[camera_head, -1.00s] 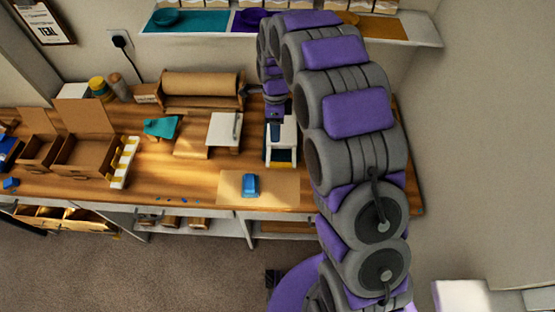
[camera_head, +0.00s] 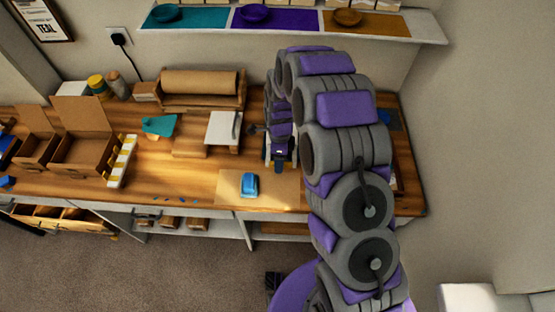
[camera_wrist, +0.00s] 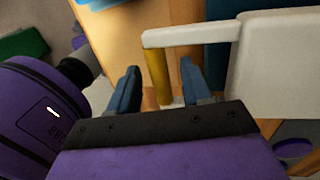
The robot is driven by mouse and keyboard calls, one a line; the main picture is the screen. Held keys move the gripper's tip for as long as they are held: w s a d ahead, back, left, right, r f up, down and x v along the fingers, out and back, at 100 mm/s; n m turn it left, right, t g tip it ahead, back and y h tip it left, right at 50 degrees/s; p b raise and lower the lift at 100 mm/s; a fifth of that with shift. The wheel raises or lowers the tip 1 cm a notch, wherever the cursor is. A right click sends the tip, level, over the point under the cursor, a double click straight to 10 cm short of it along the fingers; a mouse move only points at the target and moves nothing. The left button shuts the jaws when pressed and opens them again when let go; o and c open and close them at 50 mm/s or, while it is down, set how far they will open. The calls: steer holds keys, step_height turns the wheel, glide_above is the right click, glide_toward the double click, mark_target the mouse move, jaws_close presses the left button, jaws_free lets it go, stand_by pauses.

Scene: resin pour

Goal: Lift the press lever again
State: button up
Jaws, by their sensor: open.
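The press is a white block on the bench, mostly hidden behind my arm in the head view. In the wrist view its white body (camera_wrist: 280,65) fills the right side. A white lever arm (camera_wrist: 190,33) reaches left from it and ends in a yellow-brown grip (camera_wrist: 157,78). My gripper (camera_wrist: 158,72) is open, with one dark blue finger on each side of the grip. I cannot tell whether either finger touches it. In the head view my gripper (camera_head: 279,163) is small and in front of the press.
A blue item (camera_head: 250,185) lies on a tan mat (camera_head: 225,190) at the bench's front. A white board (camera_head: 223,128), a paper roll (camera_head: 198,83) and open cardboard boxes (camera_head: 88,148) stand to the left. A shelf with bowls (camera_head: 425,28) hangs above.

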steer(key=shift+d+r, duration=0.1)
steer(key=shift+d, duration=0.55)
steer(key=shift+c, duration=0.5)
steer(key=shift+a, duration=0.8)
steer(key=c, duration=0.6)
steer(key=shift+c, duration=0.7)
steer(key=shift+d, duration=0.25)
jaws_close()
